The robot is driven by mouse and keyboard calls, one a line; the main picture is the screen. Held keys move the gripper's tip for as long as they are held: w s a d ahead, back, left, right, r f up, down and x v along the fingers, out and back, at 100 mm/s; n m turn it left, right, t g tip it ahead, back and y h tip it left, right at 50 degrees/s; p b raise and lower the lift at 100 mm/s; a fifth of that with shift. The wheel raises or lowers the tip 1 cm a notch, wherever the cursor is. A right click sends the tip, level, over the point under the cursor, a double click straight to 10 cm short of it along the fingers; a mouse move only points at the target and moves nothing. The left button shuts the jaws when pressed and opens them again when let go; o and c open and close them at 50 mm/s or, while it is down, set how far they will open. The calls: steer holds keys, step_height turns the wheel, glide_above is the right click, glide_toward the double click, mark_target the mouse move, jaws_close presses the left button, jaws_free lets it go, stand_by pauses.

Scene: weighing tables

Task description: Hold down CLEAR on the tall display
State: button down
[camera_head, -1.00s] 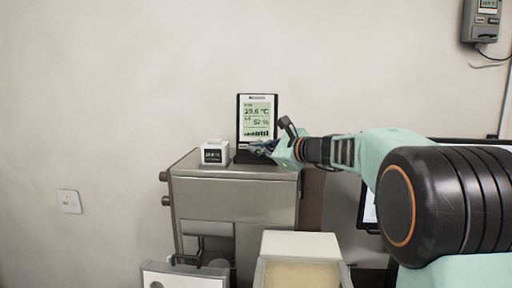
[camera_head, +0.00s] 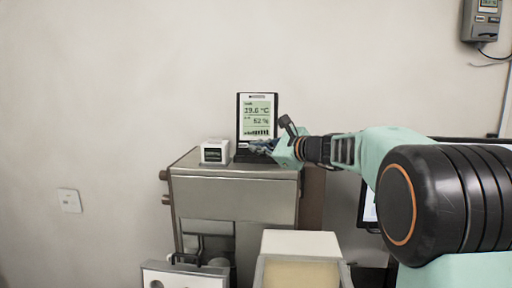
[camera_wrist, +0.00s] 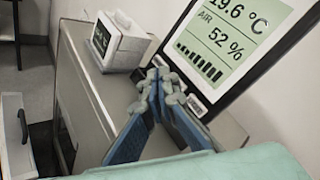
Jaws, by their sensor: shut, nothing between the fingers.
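The tall display (camera_head: 258,112) stands upright on a metal cabinet, black-framed, its screen reading 19.6 °C and 52 %. In the wrist view the tall display (camera_wrist: 235,48) leans across the upper right. Small pale buttons (camera_wrist: 197,105) show along its lower edge, but their labels are too small to read. My gripper (camera_head: 254,147) is at the display's lower front. In the wrist view my gripper (camera_wrist: 165,80) is shut and empty, its blue fingers together just left of the pale buttons. The fingers hide part of the lower edge; I cannot tell whether they touch a button.
A small white box with a dark screen (camera_head: 214,152) stands left of the display; it is close to my fingers in the wrist view (camera_wrist: 118,42). The metal cabinet (camera_head: 235,188) carries both. A pale tray (camera_head: 300,274) is below in front. A wall device (camera_head: 482,20) hangs upper right.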

steer(key=shift+w, duration=0.15)
steer(key=shift+w, duration=0.3)
steer(key=shift+w+f, duration=0.1)
steer(key=shift+w, duration=0.25)
stand_by(0.8)
steer(key=shift+s, duration=0.1)
stand_by(1.4)
steer(key=shift+s+b, duration=0.35)
steer(key=shift+s, duration=0.35)
steer(key=shift+s+b, duration=0.5)
steer(key=shift+s, duration=0.1)
steer(key=s, duration=0.2)
steer(key=s+r+b, duration=0.1)
steer(key=shift+s+a, duration=0.1)
steer(key=shift+s, duration=0.3)
